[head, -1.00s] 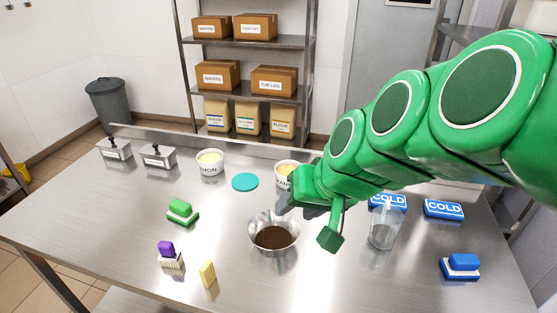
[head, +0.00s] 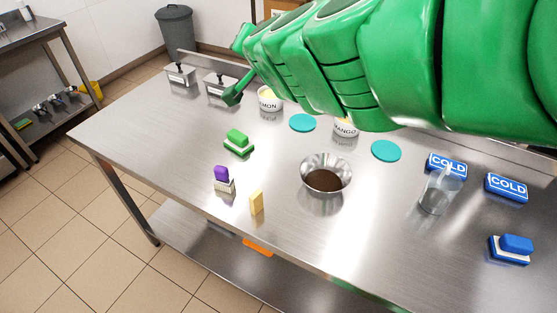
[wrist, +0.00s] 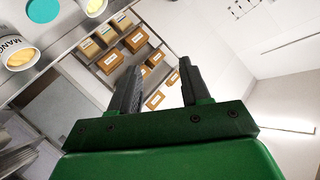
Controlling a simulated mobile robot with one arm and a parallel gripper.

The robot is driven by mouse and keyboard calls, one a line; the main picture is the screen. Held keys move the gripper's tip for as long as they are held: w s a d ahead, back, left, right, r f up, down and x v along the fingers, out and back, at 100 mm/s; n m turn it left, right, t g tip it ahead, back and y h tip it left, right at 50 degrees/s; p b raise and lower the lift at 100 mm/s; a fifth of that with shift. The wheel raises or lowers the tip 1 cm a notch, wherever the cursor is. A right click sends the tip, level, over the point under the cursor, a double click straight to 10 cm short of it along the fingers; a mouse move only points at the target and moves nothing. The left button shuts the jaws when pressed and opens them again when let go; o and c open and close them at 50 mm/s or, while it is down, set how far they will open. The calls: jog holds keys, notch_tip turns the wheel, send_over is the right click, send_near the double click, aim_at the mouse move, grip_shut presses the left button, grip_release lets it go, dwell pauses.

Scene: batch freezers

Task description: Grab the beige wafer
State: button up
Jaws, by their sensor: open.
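The beige wafer (head: 256,202) is a small pale-yellow block standing upright near the front edge of the steel table, in the head view. It is right of the purple-topped brush (head: 223,180) and left of the metal bowl (head: 326,174). My gripper (wrist: 158,84) shows in the wrist view with its two dark fingers apart and nothing between them. It faces the shelving and wall, away from the wafer. In the head view my green arm reaches across the top, and the fingers cannot be made out there. The wafer is not in the wrist view.
A green brush (head: 238,142) lies behind the wafer. The bowl holds something dark brown. A clear cup (head: 440,190), blue COLD packs (head: 507,187) and a blue brush (head: 512,248) are at right. Tubs and teal lids (head: 303,122) stand farther back. The table's left side is clear.

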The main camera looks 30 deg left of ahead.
jog(key=s+a+f+m+t+h, duration=0.2)
jog(key=a+f+h, duration=0.1)
jog(key=a+f, duration=0.1)
jog(key=m+t+h, duration=0.2)
jog(key=h, duration=0.7)
send_over(251, 204)
jog(key=s, duration=0.6)
notch_tip(251, 204, down, 11)
jog(key=shift+w+f, duration=0.45)
jog(key=shift+f, duration=2.65)
jog(key=shift+w+f, duration=0.45)
jog(key=shift+f, duration=2.65)
jog(key=shift+w+f, duration=0.45)
jog(key=shift+f, duration=2.65)
jog(key=shift+a+r+x, duration=0.1)
jog(key=shift+r+x, duration=0.05)
jog(key=shift+x, duration=0.65)
jog(key=shift+a+r+x, duration=0.1)
jog(key=shift+r+x, duration=0.05)
jog(key=shift+x, duration=0.6)
jog(key=shift+w+d+f+g, duration=0.1)
jog(key=shift+w+f+g, duration=0.1)
jog(key=shift+w, duration=0.35)
jog(key=shift+w+d+f+g, duration=0.1)
jog(key=shift+w+f, duration=0.1)
jog(key=shift+w, duration=0.3)
grip_shut()
